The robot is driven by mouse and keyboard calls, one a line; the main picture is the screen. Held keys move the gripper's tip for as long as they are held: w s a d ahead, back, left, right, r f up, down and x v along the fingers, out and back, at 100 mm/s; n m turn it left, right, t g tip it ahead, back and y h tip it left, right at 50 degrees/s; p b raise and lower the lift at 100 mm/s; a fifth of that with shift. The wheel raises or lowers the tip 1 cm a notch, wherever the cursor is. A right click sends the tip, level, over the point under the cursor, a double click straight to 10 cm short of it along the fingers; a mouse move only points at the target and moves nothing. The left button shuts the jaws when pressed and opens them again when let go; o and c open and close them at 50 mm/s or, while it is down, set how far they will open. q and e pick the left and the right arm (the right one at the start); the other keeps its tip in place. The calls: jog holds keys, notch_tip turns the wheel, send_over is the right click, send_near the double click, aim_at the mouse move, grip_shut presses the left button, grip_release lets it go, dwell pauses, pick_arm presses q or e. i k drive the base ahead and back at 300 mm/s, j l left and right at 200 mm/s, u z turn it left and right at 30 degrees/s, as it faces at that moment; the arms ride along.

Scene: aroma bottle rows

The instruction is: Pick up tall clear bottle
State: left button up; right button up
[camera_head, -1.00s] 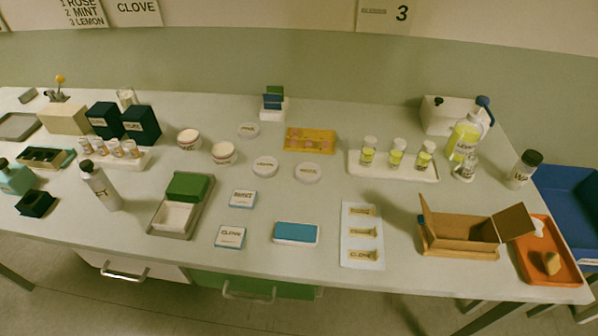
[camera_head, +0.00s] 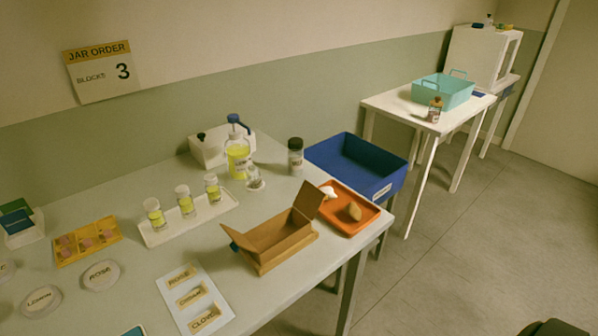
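A clear bottle with a black cap and pale label (camera_head: 296,157) stands upright at the table's back right corner. Another clear bottle, holding yellow liquid and topped by a blue pump (camera_head: 238,158), stands to its left. I cannot tell for certain which one the task names. A small clear jar (camera_head: 255,181) is in front of the pump bottle. Neither of my grippers can be made out; a dark shape cut off at the bottom right edge is unclear.
A white tray (camera_head: 158,238) holds three yellow vials. An open cardboard box (camera_head: 275,243), an orange tray (camera_head: 372,221) and a blue bin (camera_head: 345,155) lie to the right. A far white table (camera_head: 388,103) carries a teal basket (camera_head: 443,92) and a brown-topped bottle (camera_head: 435,109). Floor at right is clear.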

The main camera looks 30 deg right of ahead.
aim_at(254, 178)
jog(key=z, duration=0.8)
jog(key=i+l+u, duration=0.1)
jog(key=u, duration=0.15)
